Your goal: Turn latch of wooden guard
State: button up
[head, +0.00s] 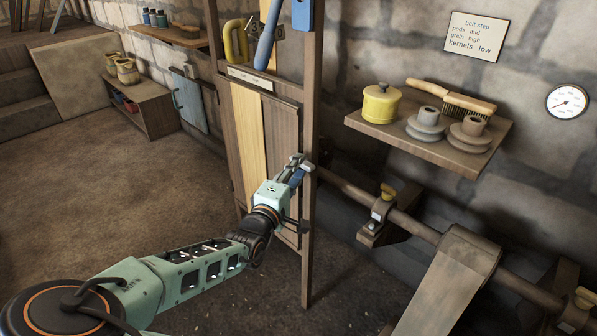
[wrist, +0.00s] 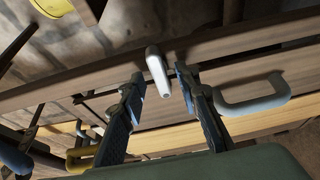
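The wooden guard (head: 250,135) is an upright panel of light and dark boards in a post frame, at the middle of the head view. Its boards also cross the wrist view (wrist: 240,62). The latch (wrist: 158,72) is a small pale grey lever in the wrist view, pointing down the picture between my fingertips. My gripper (head: 297,168) is at the right side of the guard, and its fingers (wrist: 160,82) are open on either side of the latch, with gaps visible. In the head view my gripper hides the latch.
A grey handle (wrist: 256,98) is right of my fingers in the wrist view. A wooden post (head: 308,220) stands close to my gripper. Right of it are a shaft (head: 345,185) and a wall shelf (head: 465,160) with pulleys. The floor at left is clear.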

jog(key=shift+w+d, duration=0.15)
jog(key=shift+w, duration=0.2)
jog(key=shift+c, duration=0.7)
grip_shut()
jog(key=m+t+b, duration=0.1)
jog(key=m, duration=0.2)
jog(key=shift+f+h, duration=0.15)
jog(key=shift+h, duration=0.25)
jog(key=shift+o, duration=0.7)
grip_release()
jog(key=v, duration=1.2)
